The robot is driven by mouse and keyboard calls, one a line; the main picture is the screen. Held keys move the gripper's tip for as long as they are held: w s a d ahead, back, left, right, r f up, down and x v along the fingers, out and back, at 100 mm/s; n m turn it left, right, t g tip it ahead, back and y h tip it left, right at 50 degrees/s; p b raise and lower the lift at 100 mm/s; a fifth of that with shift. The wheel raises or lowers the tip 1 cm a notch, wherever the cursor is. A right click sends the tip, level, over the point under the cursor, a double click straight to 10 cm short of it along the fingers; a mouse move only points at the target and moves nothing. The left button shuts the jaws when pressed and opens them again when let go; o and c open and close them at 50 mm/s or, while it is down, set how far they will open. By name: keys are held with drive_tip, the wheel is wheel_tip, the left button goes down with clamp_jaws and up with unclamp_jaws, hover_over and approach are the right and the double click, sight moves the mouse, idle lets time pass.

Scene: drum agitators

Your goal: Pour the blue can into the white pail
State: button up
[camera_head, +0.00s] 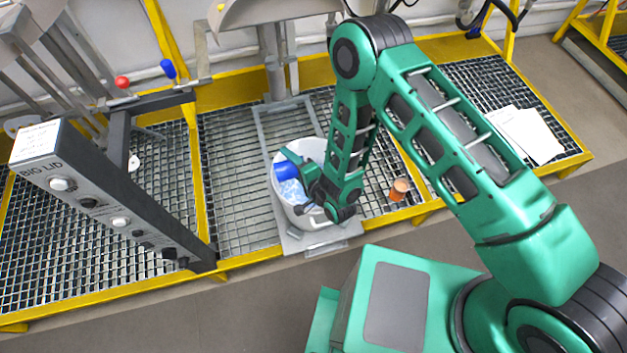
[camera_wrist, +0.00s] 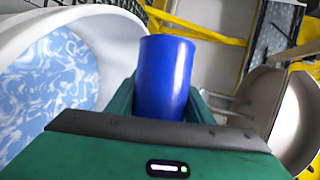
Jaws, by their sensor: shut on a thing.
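The white pail (camera_head: 318,220) stands on a metal plate on the grating, with blue-and-white swirled contents (camera_head: 292,192). The pail's rim (camera_wrist: 20,45) and contents (camera_wrist: 50,75) fill the left of the wrist view. The blue can (camera_head: 285,170) is over the left part of the pail's mouth in the head view and appears tilted over. My gripper (camera_head: 306,180) is at the pail's mouth, shut on the can. In the wrist view the blue can (camera_wrist: 165,75) sits between the fingers of my gripper (camera_wrist: 160,105). The can's opening is hidden in both views.
A control post marked BIG LID (camera_head: 100,190) rises to the left. An orange-brown cylinder (camera_head: 399,189) stands on the grating right of the pail. White papers (camera_head: 525,134) lie farther right. A metal column (camera_head: 275,60) stands behind the pail. Yellow rails (camera_head: 450,45) edge the grating.

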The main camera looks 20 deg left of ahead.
drive_tip(key=shift+s+a+n+h, duration=0.15)
drive_tip(key=shift+n+h, duration=0.15)
drive_tip(key=shift+r, duration=0.1)
drive_tip(key=shift+s+a+r+n+h+b, duration=0.1)
drive_tip(key=shift+a+r+n+h+b, duration=0.4)
drive_tip(key=shift+r+b, duration=0.4)
drive_tip(key=shift+a, duration=0.1)
drive_tip(key=shift+f+n+t+h+b, duration=0.2)
drive_tip(key=shift+n+t+h+b, duration=0.1)
drive_tip(key=shift+n, duration=0.1)
drive_tip(key=shift+r+n+h+b, duration=0.25)
drive_tip(key=shift+n+h+b, duration=0.25)
drive_tip(key=shift+b, duration=0.05)
